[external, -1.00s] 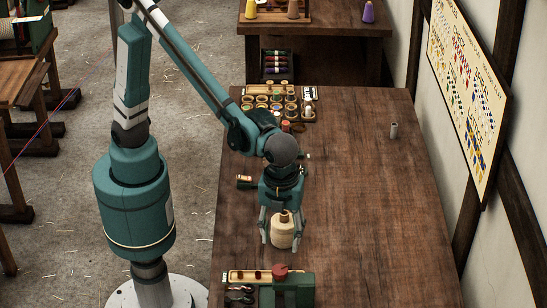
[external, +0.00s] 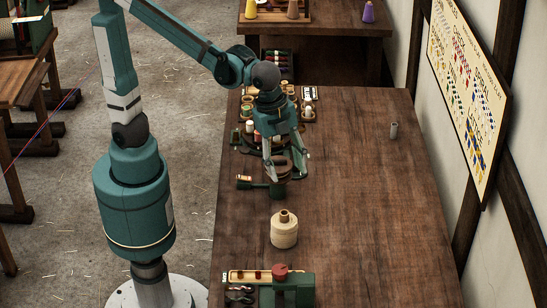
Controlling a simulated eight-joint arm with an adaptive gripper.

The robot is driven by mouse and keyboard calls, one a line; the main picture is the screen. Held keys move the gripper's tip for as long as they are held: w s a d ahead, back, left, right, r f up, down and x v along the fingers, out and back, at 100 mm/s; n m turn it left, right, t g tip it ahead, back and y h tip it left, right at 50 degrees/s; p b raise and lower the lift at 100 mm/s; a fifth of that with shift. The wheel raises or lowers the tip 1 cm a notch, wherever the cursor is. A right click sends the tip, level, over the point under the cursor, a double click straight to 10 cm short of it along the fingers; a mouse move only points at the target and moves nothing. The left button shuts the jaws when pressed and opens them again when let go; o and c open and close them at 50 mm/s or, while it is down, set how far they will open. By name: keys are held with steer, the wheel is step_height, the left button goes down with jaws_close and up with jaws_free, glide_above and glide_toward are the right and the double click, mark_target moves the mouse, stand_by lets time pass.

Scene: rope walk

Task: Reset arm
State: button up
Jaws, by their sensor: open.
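My gripper (external: 285,165) is open, with its fingers pointing down over the left half of the wooden table (external: 350,200). Nothing shows held between its fingers. A cream spool with a brown top (external: 284,235) stands upright on the table, in front of my gripper and apart from it. A dark green device with a wooden handle (external: 245,181) is just behind and below the fingertips in the picture. I cannot tell how high the fingertips are above it.
A tray of small round pots (external: 309,115) lies at the back left, partly hidden by my arm. A green device with a red knob (external: 292,290) stands at the front left.

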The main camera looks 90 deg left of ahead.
steer(key=s+a+n+t, duration=0.1)
steer(key=s+a+n, duration=0.3)
steer(key=a, duration=0.5)
steer(key=s+a+f+n+t, duration=0.1)
steer(key=s+a+n, duration=0.3)
steer(key=a, duration=0.6)
steer(key=s+a+f+n+t+y, duration=0.1)
steer(key=s+a+n+t, duration=0.2)
steer(key=a, duration=0.7)
steer(key=shift+s+n, duration=0.7)
steer(key=shift+n, duration=0.3)
stand_by(0.9)
